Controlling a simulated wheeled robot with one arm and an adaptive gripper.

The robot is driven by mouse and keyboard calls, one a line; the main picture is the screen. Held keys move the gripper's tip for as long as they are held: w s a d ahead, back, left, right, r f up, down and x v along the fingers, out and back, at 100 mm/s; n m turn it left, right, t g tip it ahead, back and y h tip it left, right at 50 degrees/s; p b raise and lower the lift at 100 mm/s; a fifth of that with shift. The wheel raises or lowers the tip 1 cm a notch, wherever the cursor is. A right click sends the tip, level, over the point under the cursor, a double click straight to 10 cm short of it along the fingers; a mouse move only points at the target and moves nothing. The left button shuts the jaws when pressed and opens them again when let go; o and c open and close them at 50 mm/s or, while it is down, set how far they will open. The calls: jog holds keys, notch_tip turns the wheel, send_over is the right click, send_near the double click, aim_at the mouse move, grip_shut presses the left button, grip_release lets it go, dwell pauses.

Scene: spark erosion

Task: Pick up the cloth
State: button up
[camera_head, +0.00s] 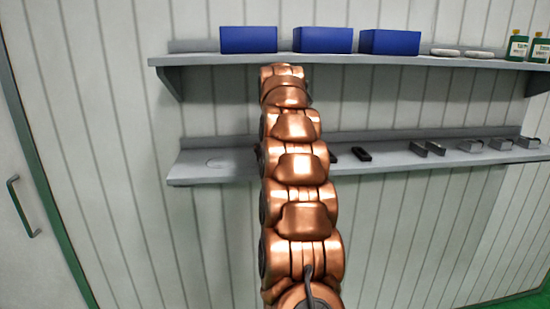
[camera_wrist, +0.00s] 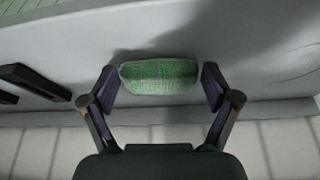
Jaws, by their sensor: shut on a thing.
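The cloth (camera_wrist: 160,77) is a green, textured, rounded roll in the wrist view, lying crosswise between the fingers. My gripper (camera_wrist: 161,82) is shut on it, one finger at each end. Its shadow falls on the grey lower shelf behind it. I cannot tell whether it touches the shelf or is slightly above it. In the camera_head view my copper arm reaches towards the shelves and hides both the gripper and the cloth.
The lower shelf (camera_head: 215,173) carries black parts (camera_head: 362,154) and several metal blocks (camera_head: 471,146) to the right. The lower shelf's left end is clear.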

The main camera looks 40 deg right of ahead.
jog(key=shift+w+r+b, duration=0.1)
jog(key=shift+r+b, duration=0.4)
jog(key=shift+r, duration=0.9)
jog(key=shift+r, duration=0.2)
jog(key=s+a+b, duration=0.1)
jog(key=s+b, duration=0.1)
jog(key=b, duration=0.1)
jog(key=shift+s+a, duration=0.15)
jog(key=shift+a, duration=0.2)
jog(key=s+a+r+b, duration=0.1)
jog(key=s+a+b, duration=0.5)
jog(key=s, duration=0.5)
jog(key=shift+a+r, duration=0.3)
jog(key=shift+a, duration=0.55)
